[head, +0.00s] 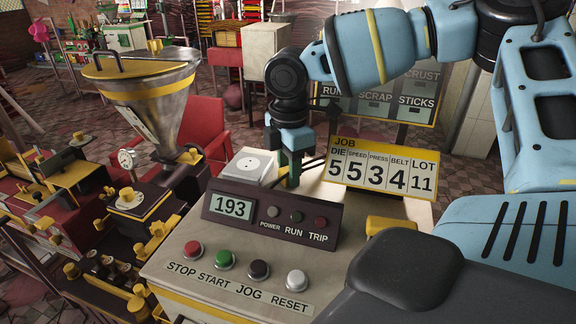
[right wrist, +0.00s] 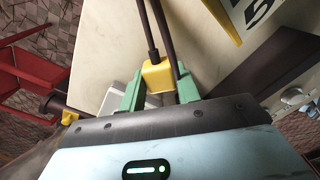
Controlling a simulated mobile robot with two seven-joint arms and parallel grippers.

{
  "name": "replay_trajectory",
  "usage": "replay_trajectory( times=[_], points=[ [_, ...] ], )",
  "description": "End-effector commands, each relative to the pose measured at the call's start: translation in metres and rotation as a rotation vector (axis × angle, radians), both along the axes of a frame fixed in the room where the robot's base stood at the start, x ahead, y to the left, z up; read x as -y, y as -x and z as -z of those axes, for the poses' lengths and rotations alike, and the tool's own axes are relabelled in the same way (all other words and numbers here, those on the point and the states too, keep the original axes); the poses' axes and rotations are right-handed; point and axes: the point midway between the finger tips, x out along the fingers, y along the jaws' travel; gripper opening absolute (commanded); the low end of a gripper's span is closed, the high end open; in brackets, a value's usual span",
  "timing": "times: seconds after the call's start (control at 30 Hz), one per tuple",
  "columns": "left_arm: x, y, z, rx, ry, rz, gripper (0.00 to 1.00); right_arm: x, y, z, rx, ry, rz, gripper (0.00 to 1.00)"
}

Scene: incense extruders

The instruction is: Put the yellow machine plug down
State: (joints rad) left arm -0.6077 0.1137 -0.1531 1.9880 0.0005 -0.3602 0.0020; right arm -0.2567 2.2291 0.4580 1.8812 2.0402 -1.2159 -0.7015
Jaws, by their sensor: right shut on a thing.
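The yellow machine plug (right wrist: 157,76) sits between the green fingers of my right gripper (right wrist: 156,88) in the right wrist view, with dark cables running up from it. My right gripper (head: 289,172) is shut on the plug and points down over the pale top of the control cabinet (head: 415,208), behind the dark panel. The fingers hide the plug in the head view. I cannot tell whether the plug touches the top. A white socket box (head: 254,164) is just left of the gripper. My left gripper is not in view.
A steel hopper (head: 155,105) is at left. Bare cabinet top lies between panel and board.

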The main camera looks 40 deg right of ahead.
Motion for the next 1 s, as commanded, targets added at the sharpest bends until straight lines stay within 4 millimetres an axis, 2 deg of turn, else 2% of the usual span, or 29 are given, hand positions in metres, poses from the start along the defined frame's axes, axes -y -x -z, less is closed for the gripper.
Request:
replay_trajectory(
  times=[0.13,0.17,0.3,0.67,0.77,0.87,1.0],
  points=[
    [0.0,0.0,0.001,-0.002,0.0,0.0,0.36,0.0,0.0,0.001,0.001,-0.001,0.0,0.0],
    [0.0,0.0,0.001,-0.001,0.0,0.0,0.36,0.0,0.0,0.001,0.0,-0.001,0.0,0.36],
    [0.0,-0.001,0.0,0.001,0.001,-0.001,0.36,0.0,0.0,0.001,0.0,-0.001,0.001,0.54],
    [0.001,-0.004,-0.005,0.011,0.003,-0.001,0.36,0.0,0.0,-0.004,0.002,0.001,0.001,0.54],
    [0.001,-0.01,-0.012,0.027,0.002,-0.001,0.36,0.0,0.0,-0.017,0.005,0.001,0.002,0.54],
    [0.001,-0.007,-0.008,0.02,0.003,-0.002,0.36,0.0,-0.001,-0.031,0.005,0.0,0.002,0.54],
    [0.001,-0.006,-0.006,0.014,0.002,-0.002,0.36,0.0,-0.001,-0.06,0.004,-0.001,0.002,0.54]
  ],
)
